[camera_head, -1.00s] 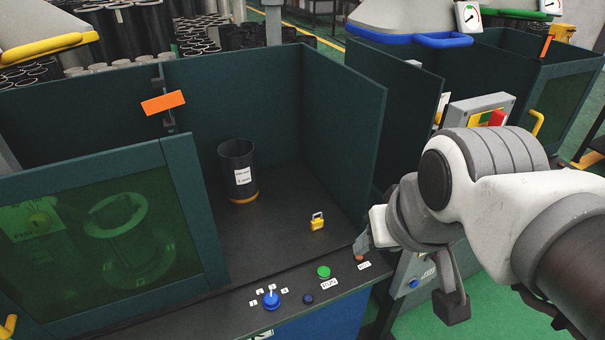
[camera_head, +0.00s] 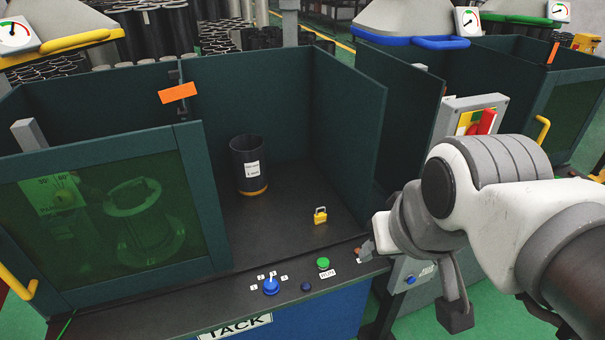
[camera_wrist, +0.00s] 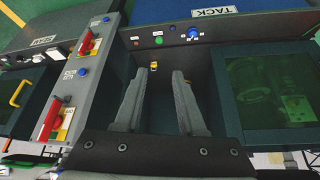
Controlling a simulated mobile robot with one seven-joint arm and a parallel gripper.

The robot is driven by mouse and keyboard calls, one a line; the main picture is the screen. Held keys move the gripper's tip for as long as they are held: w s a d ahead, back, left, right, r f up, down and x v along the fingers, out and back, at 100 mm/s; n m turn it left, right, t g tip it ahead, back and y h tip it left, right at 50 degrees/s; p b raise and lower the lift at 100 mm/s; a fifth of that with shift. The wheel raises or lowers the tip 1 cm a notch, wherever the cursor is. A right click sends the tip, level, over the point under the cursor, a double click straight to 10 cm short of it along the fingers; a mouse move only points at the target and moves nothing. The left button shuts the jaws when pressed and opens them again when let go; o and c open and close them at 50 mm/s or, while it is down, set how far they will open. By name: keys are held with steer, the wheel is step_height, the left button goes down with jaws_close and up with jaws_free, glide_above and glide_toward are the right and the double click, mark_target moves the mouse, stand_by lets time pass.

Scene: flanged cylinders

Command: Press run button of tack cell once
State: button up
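The tack cell has a dark front ledge (camera_head: 190,308) with a TACK sign (camera_head: 236,328) below it. On the ledge are a green button (camera_head: 323,263), a small dark blue button (camera_head: 306,287) and a blue selector knob (camera_head: 271,287). An orange-red button (camera_wrist: 135,38) beside the green one is mostly hidden by my gripper in the head view. The button labels are too small to read. My gripper (camera_head: 412,275) is open and empty at the ledge's right end. In the wrist view its fingers (camera_wrist: 158,76) are apart, with the green button (camera_wrist: 159,41) beyond them.
A grey box with a red lever (camera_head: 487,121) stands right of the cell. Another cell is at far right.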

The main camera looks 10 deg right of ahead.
jaws_close()
stand_by(1.4)
